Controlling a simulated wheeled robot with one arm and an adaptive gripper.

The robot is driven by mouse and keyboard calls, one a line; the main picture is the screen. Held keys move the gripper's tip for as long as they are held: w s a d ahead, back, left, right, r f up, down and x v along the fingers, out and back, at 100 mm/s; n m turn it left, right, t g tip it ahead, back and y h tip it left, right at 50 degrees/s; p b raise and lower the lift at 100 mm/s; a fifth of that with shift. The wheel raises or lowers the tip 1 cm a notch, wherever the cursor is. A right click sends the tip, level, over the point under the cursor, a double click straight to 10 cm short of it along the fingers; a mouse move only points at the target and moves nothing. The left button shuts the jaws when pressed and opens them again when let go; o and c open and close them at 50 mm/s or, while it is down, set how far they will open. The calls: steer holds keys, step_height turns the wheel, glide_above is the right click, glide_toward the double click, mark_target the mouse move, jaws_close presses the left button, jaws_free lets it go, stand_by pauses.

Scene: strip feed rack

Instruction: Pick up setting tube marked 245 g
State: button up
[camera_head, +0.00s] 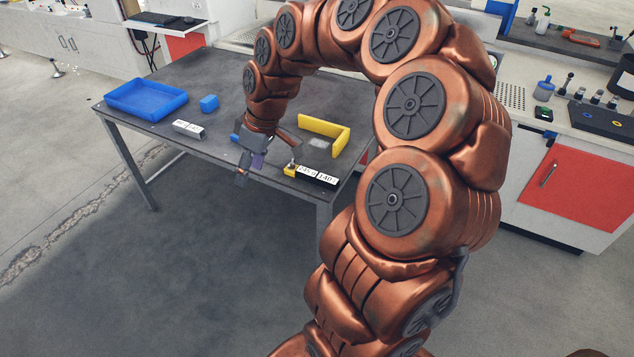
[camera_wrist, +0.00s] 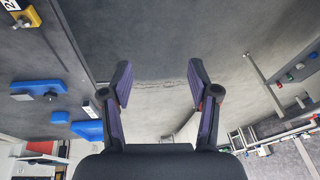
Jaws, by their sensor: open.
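A label plate (camera_head: 317,175) near the table's front right corner reads about 245 g and 140 g. A yellow holder (camera_head: 289,171) sits at its left end, with a small grey metal piece (camera_head: 291,163) on it. In the wrist view the yellow holder (camera_wrist: 25,19) is at the top left, with a metal piece on it, beside a cut-off white label starting with 2. I cannot tell for sure that this piece is the setting tube. My gripper (camera_wrist: 158,85) is open and empty. In the head view my gripper (camera_head: 243,177) hangs at the table's front edge, left of the yellow holder.
On the dark table (camera_head: 225,80) are a blue tray (camera_head: 147,112), a blue block (camera_head: 209,103), another white label (camera_head: 187,125) and a yellow L-shaped wall (camera_head: 322,128). Blue pieces (camera_wrist: 36,87) show at the wrist view's left.

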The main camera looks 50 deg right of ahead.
steer(key=w+d+f+t+b, duration=0.1)
steer(key=w+d+f, duration=0.15)
steer(key=d, duration=0.45)
steer(key=w+d+f, duration=0.1)
steer(key=d+f, duration=0.3)
steer(key=d, duration=0.3)
steer(key=m+h+b, duration=0.1)
steer(key=h, duration=0.1)
glide_toward(318, 175)
steer(key=shift+d+f+t, duration=0.25)
steer(key=shift+f+t, duration=0.15)
steer(key=shift+f, duration=0.65)
steer(key=shift+w+f, duration=0.1)
steer(key=shift+f, duration=0.15)
steer(key=shift+a+p+x, duration=0.15)
steer(key=shift+p+x, duration=0.35)
steer(key=shift+x, duration=1.3)
steer(key=shift+a+p+x, duration=0.2)
steer(key=shift+p+x, duration=0.3)
steer(key=shift+x, duration=1.3)
steer(key=shift+r, duration=0.1)
steer(key=shift+c, duration=0.4)
jaws_close()
